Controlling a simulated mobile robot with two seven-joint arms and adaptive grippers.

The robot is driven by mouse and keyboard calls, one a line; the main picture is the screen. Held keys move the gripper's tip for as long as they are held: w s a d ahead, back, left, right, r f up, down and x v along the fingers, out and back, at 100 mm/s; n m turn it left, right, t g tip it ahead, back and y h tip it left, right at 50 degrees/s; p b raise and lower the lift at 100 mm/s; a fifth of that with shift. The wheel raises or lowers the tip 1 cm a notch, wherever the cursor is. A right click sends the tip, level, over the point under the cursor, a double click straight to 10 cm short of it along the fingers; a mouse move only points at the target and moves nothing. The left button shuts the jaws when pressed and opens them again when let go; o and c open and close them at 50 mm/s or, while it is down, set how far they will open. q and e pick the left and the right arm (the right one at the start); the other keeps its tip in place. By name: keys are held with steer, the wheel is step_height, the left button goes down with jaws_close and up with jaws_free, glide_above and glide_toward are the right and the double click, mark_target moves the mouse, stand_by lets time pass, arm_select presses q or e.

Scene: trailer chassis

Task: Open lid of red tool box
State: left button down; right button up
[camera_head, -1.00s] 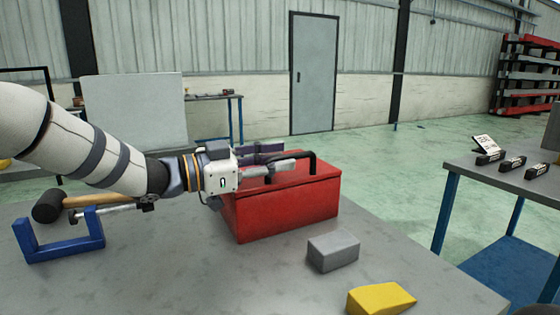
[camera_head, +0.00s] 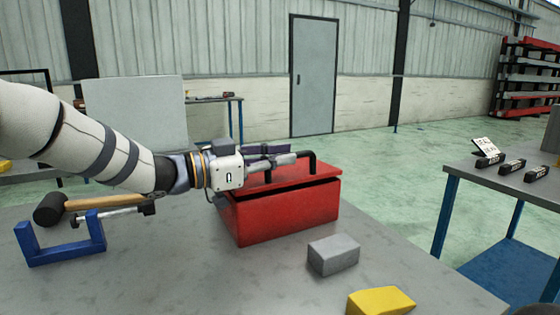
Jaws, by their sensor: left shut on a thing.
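The red tool box (camera_head: 287,213) stands on the grey workbench in the middle of the head view. Its red lid (camera_head: 312,174) is tilted a little, with a dark gap along the front between lid and box. A black handle (camera_head: 312,163) rises from the lid top. My left gripper (camera_head: 284,160) reaches in from the left over the lid and is shut on the handle; the gripper hides part of the handle and the lid's left side. My right gripper is not in view.
On the bench (camera_head: 190,275) are a grey block (camera_head: 333,254) and a yellow wedge (camera_head: 381,300) in front of the box. A second table (camera_head: 505,175) stands at right.

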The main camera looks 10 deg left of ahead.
arm_select(q)
steer(key=w+a+r+n, duration=0.3)
steer(key=w+r+n, duration=0.1)
steer(key=r, duration=0.4)
steer(key=shift+w+a+r+n, duration=0.2)
steer(key=shift+w+n, duration=0.2)
steer(key=shift+w, duration=0.1)
steer(key=c, duration=1.7)
jaws_free()
steer(key=shift+o, duration=0.2)
steer(key=shift+f, duration=0.1)
steer(key=shift+w+f, duration=0.1)
steer(key=v, duration=1.2)
